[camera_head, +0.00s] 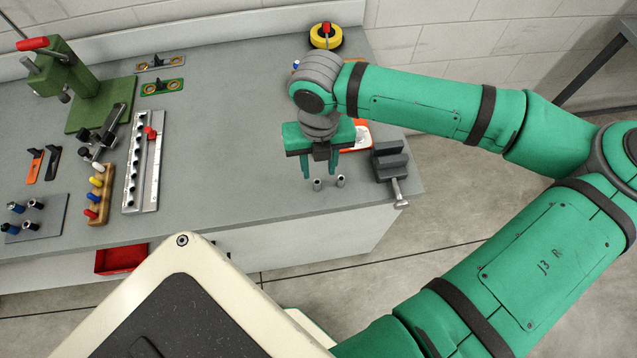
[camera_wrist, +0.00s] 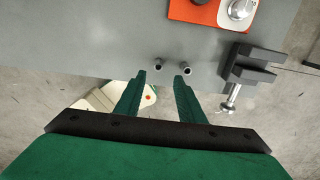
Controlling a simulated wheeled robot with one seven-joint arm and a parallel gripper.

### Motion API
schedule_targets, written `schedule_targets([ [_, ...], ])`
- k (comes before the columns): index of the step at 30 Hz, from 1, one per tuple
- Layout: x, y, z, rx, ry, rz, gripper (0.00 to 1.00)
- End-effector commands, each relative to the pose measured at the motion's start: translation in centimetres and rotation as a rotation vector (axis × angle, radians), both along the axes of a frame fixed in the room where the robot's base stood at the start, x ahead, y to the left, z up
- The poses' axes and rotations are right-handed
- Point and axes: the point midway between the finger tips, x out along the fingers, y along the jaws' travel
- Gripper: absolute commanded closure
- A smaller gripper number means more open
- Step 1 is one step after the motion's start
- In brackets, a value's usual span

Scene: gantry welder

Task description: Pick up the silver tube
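Two small, short silver-grey tubes stand upright near the front edge of the bench: a left tube (camera_head: 318,185) and a right tube (camera_head: 340,181). They also show in the wrist view, the left tube (camera_wrist: 159,65) and the right tube (camera_wrist: 187,70). I cannot tell which one the task means. My gripper (camera_head: 319,172) points down above the bench, close to the tubes, with its two fingers apart and nothing between them. In the wrist view my gripper (camera_wrist: 161,76) has the left tube just beyond the gap between its fingertips, and the right tube just beyond the right fingertip.
A dark vise (camera_head: 389,160) with a silver handle stands close right of the tubes. An orange-and-white item (camera_wrist: 205,9) lies behind them. A slotted rail (camera_head: 143,165) and a green press (camera_head: 70,80) stand left. Bench is clear left of the tubes.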

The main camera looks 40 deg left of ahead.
Motion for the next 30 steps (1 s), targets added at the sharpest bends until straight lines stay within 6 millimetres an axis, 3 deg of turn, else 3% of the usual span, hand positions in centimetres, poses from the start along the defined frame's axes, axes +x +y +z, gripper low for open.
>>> schedule_targets([
  [3,-0.1,0.2,-1.7,0.001,0.002,0.003,0.65],
  [11,0.0,0.0,-3.6,0.002,0.001,-0.002,0.65],
  [21,0.2,0.1,-7.8,0.003,0.001,-0.005,0.65],
  [30,0.1,0.2,-8.3,0.004,0.000,-0.004,0.65],
])
